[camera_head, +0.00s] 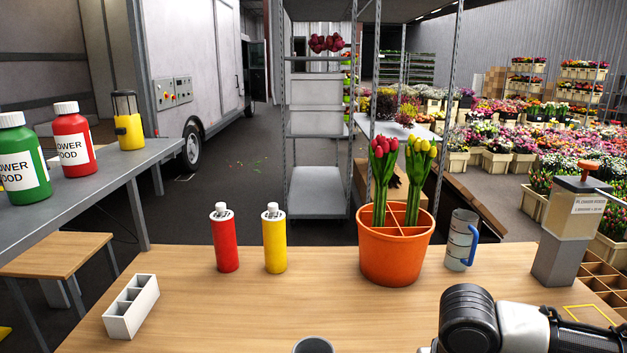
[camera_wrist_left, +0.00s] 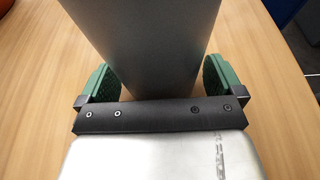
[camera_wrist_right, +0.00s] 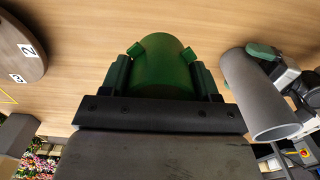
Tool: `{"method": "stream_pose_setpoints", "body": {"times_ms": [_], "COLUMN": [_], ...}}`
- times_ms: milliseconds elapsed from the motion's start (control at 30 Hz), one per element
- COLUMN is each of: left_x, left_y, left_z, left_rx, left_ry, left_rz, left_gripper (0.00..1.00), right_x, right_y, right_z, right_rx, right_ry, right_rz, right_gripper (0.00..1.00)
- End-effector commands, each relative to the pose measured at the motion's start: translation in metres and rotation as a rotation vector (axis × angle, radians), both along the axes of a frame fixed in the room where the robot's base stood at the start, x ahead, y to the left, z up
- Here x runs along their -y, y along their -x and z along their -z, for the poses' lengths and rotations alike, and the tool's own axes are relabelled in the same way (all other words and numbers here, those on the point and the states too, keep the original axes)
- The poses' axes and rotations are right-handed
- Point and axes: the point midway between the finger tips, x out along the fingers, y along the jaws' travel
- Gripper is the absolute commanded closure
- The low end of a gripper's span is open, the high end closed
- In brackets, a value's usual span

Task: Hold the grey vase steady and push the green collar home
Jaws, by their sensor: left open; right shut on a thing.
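The grey vase (camera_wrist_left: 155,40) stands between the two green-padded fingers of my left gripper (camera_wrist_left: 158,82), which is open around it. In the right wrist view the vase (camera_wrist_right: 262,100) is at the right, with its open rim toward the camera and a left finger beside it. In the head view only the vase's rim (camera_head: 313,345) shows at the bottom edge. My right gripper (camera_wrist_right: 163,75) is shut on the green collar (camera_wrist_right: 162,72), which has small tabs on its sides. The collar is apart from the vase, to its left in the right wrist view.
An orange divided pot (camera_head: 395,258) with tulips, a blue-handled mug (camera_head: 460,240) and a grey dispenser (camera_head: 562,245) stand at the right. A red bottle (camera_head: 226,240), a yellow bottle (camera_head: 274,240) and a white compartment box (camera_head: 131,307) stand left. A round numbered disc (camera_wrist_right: 18,50) is in the right wrist view.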

Motion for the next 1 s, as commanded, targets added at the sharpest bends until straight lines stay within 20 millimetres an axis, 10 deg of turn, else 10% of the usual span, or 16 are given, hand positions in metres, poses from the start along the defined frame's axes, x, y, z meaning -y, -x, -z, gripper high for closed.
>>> {"method": "stream_pose_setpoints", "body": {"times_ms": [267, 533, 1000], "left_x": [0.0012, 0.0011, 0.0009], "left_y": [0.0, 0.0, -0.0001], "left_z": [0.0004, 0.0003, 0.0005], "left_rx": [0.0, 0.0, 0.0], "left_ry": [0.0, 0.0, 0.0], "left_rz": [0.0, 0.0, 0.0], "left_gripper": [0.04, 0.43, 0.44], "right_x": [-0.0001, -0.0001, 0.0], "right_y": [0.0, 0.0, 0.0], "right_z": [0.0, 0.0, 0.0], "right_rx": [0.0, 0.0, 0.0], "right_ry": [0.0, 0.0, 0.0], "right_rz": [0.0, 0.0, 0.0], "right_gripper": [0.62, 0.62, 0.62]}}
